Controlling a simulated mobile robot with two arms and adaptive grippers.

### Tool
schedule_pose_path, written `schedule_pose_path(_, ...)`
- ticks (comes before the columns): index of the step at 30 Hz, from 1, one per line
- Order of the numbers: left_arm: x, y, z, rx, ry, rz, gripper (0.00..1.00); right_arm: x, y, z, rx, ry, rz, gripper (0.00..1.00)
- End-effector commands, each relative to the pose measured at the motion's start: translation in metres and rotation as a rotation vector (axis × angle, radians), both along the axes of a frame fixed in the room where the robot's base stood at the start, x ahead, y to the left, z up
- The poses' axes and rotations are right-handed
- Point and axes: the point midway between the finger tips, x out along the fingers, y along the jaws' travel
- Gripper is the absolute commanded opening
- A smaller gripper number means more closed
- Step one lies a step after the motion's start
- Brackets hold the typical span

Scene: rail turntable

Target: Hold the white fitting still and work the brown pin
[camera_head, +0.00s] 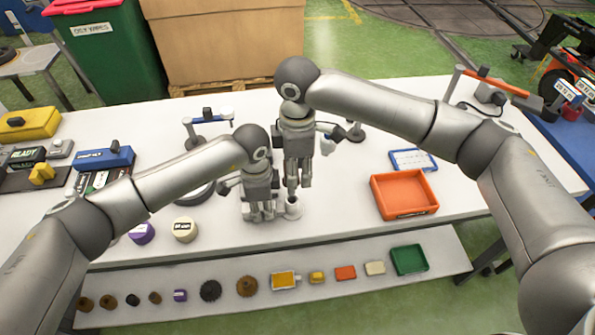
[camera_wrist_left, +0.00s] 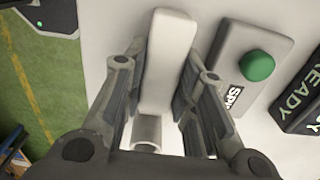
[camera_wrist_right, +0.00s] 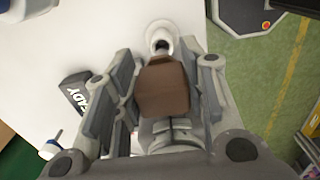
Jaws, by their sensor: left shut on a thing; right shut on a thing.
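The white fitting (camera_head: 293,208) is on the white table in the head view. In the left wrist view, it is a pale block (camera_wrist_left: 171,55) with a round hollow end, between the fingers of my left gripper (camera_wrist_left: 158,88). That gripper (camera_head: 262,214) is shut on it, low over the table. The brown pin (camera_wrist_right: 165,88) is a brown block between the fingers of my right gripper (camera_wrist_right: 160,98), which is shut on it. The fitting's round open mouth (camera_wrist_right: 160,37) shows just beyond the pin. In the head view, my right gripper (camera_head: 293,184) hangs above the fitting; the pin cannot be made out there.
A purple roll (camera_head: 142,233) and a cream roll (camera_head: 185,229) lie left of the grippers. An orange tray (camera_head: 404,194) stands to the right. A lower front shelf (camera_head: 330,285) holds several small parts. A green-button box (camera_wrist_left: 250,66) is beside my left gripper.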

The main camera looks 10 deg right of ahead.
Motion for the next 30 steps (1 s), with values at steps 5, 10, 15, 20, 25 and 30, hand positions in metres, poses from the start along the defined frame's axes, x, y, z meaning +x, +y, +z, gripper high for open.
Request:
schedule_pose_path(5,0.000,0.001,-0.001,0.002,0.001,0.001,0.00,0.000,0.000,0.007,0.001,-0.001,0.000,0.10)
schedule_pose_path(10,0.000,0.001,-0.001,0.002,0.001,0.001,0.00,0.000,0.000,0.008,0.001,0.000,0.000,0.10)
schedule_pose_path(15,0.000,0.001,-0.001,0.002,0.001,0.001,0.00,0.000,0.000,0.007,0.000,0.000,0.000,0.10)
schedule_pose_path(20,0.000,0.001,-0.001,0.002,0.001,0.001,0.00,0.000,0.001,0.015,0.002,-0.001,0.000,0.10)
schedule_pose_path(25,0.000,0.001,-0.001,0.002,0.001,0.001,0.00,0.000,0.001,0.029,0.002,-0.002,0.000,0.10)
schedule_pose_path(30,0.000,0.001,-0.001,0.002,0.001,0.001,0.00,0.000,0.001,0.043,0.002,-0.001,0.000,0.10)
